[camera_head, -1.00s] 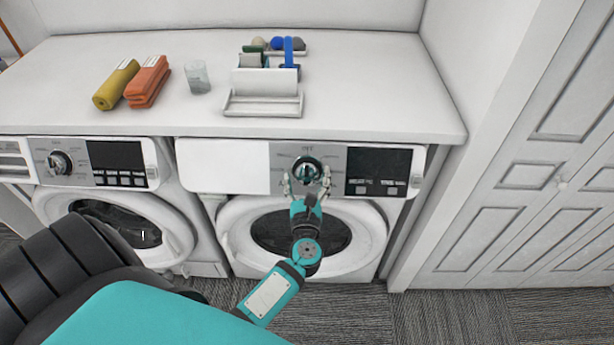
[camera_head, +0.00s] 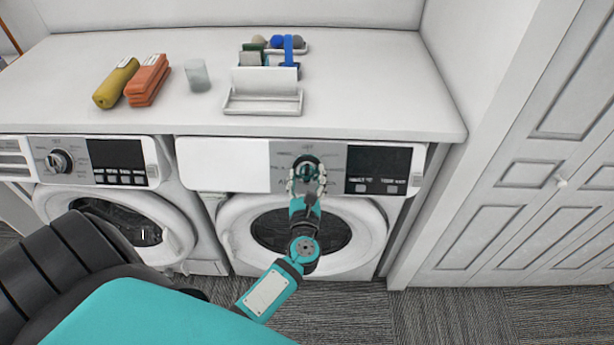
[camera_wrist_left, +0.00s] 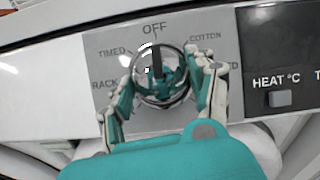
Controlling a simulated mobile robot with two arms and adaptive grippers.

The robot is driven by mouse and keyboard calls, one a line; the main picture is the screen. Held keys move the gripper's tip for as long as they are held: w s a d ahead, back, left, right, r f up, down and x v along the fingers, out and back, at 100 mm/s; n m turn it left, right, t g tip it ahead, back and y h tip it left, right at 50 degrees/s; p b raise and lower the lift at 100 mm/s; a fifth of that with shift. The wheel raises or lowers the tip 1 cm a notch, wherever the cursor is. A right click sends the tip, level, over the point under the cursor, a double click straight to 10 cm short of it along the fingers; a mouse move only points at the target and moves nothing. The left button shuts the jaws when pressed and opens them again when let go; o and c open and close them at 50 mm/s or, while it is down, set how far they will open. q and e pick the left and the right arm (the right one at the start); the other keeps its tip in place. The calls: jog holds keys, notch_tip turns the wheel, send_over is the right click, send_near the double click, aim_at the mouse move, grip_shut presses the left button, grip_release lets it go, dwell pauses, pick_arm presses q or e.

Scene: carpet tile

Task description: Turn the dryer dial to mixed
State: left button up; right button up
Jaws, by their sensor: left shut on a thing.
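The dryer's dial (camera_head: 306,166) is a round chrome and black knob on the grey panel of the right-hand machine. In the left wrist view the dial (camera_wrist_left: 157,58) has its dark pointer bar upward, close to OFF. TIMED and RACK labels show at its left, COTTON at its upper right. A label ending in "ED" at the right is partly covered by a finger. My left gripper (camera_head: 307,182) is shut on the dial from below, one finger on each side. My right gripper is not in view.
A dark display (camera_head: 378,170) sits right of the dial. A second machine with its own dial (camera_head: 59,162) stands at the left. The white counter (camera_head: 380,85) overhangs above, with rolled towels (camera_head: 148,81), a glass (camera_head: 197,76) and a rack (camera_head: 264,98). Panelled doors (camera_head: 510,185) stand at the right.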

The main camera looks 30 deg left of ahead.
pick_arm(q)
jog(key=m+h+p, duration=0.1)
jog(key=m, duration=0.1)
jog(key=m+t+h, duration=0.1)
jog(key=m, duration=0.1)
jog(key=shift+s+a+r+m+p, duration=0.1)
jog(key=shift+a+m+p, duration=0.05)
jog(key=shift+m+p, duration=0.2)
jog(key=m+h+p, duration=0.2)
jog(key=m, duration=0.1)
jog(key=shift+a+r+m, duration=0.1)
jog(key=shift+m, duration=0.15)
jog(key=m+h+p, duration=0.1)
jog(key=m+p, duration=0.2)
jog(key=m+g+h+p, duration=0.1)
jog(key=m+h+p, duration=0.1)
jog(key=m+p, duration=0.1)
jog(key=m+h+p, duration=0.1)
jog(key=m+p, duration=0.2)
jog(key=m, duration=0.1)
jog(key=shift+a+r+g+h, duration=0.2)
jog(key=shift+r+g+h, duration=0.05)
jog(key=shift+g+h, duration=0.05)
jog(key=shift+f+m+g+h+p, duration=0.15)
jog(key=shift+m+g+h+p, duration=0.25)
jog(key=shift+m+p, duration=0.9)
jog(key=o, duration=1.1)
jog(key=shift+o, duration=0.4)
